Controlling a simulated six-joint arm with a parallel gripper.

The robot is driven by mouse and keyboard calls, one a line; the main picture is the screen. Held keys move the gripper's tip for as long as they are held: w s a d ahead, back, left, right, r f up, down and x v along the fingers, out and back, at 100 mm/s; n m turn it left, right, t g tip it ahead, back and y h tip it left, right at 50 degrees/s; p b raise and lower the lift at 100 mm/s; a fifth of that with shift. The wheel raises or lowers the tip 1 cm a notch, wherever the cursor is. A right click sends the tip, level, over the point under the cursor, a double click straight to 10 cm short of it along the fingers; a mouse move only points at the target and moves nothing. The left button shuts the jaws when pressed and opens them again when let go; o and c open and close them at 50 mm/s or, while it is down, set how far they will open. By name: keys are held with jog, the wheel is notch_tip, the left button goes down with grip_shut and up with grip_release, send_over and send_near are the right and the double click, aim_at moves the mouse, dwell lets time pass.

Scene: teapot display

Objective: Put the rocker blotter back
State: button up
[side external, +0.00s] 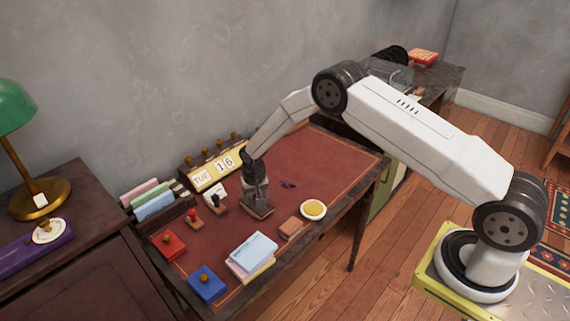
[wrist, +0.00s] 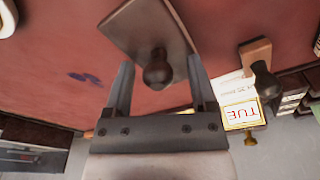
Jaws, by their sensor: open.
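The rocker blotter (wrist: 140,28) has a flat brown block with a dark round knob, and lies on the red desk top in the wrist view. My gripper (wrist: 160,68) is open, with one finger on each side of the knob; I cannot tell whether they touch it. In the side view, my gripper (side external: 257,192) points down over the blotter (side external: 259,212), hiding its knob. The blotter stands near the middle of the desk, left of a small purple ink stain (side external: 288,184), which also shows in the wrist view (wrist: 85,77).
Red (side external: 168,244) and blue (side external: 207,283) pads, a paper stack (side external: 252,252), a brown block (side external: 291,228) and a yellow-topped dish (side external: 313,210) line the front. The desk's right part (side external: 335,160) is clear.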

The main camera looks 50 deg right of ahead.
notch_tip(320, 180, up, 12)
jog(key=s, duration=0.1)
jog(key=shift+a, duration=0.45)
dwell(0.4)
jog(key=shift+s+r, duration=0.15)
jog(key=shift+s, duration=0.05)
dwell(0.4)
jog(key=s+r+n, duration=0.2)
jog(key=s+r, duration=0.2)
jog(key=s, duration=0.9)
jog(key=s+r+n+t, duration=0.1)
jog(key=s+r+n, duration=0.2)
jog(key=s, duration=1)
jog(key=shift+s+r+y, duration=0.25)
jog(key=shift+r+y, duration=0.15)
jog(key=shift+r, duration=0.5)
